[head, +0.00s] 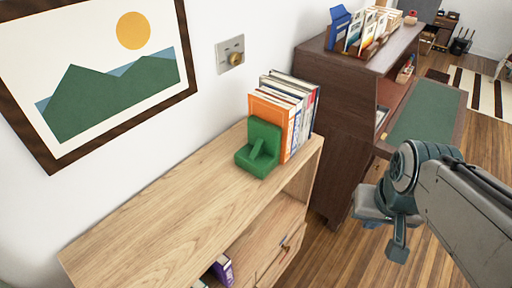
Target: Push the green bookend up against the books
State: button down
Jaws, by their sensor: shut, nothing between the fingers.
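The green bookend (258,150) stands upright on the light wooden shelf top, its base toward the left. Its upright plate is at or very close to the orange book at the near end of the row of books (288,107); I cannot tell whether they touch. The books stand upright at the far end of the shelf top. My gripper (397,254) is shut and empty, out to the right of the shelf and pointing down, well apart from the bookend.
The light wooden shelf top (160,215) is bare left of the bookend. A dark wooden desk (345,120) with a file rack (368,35) stands behind. A framed picture (110,75) and a dial plate (230,54) are on the wall. A purple book (222,269) sits in the lower compartment.

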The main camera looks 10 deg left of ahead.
aim_at(259, 157)
jog(key=u, duration=2.3)
jog(key=k, duration=0.8)
jog(key=z, duration=0.95)
jog(key=i, duration=1)
jog(key=u, duration=0.05)
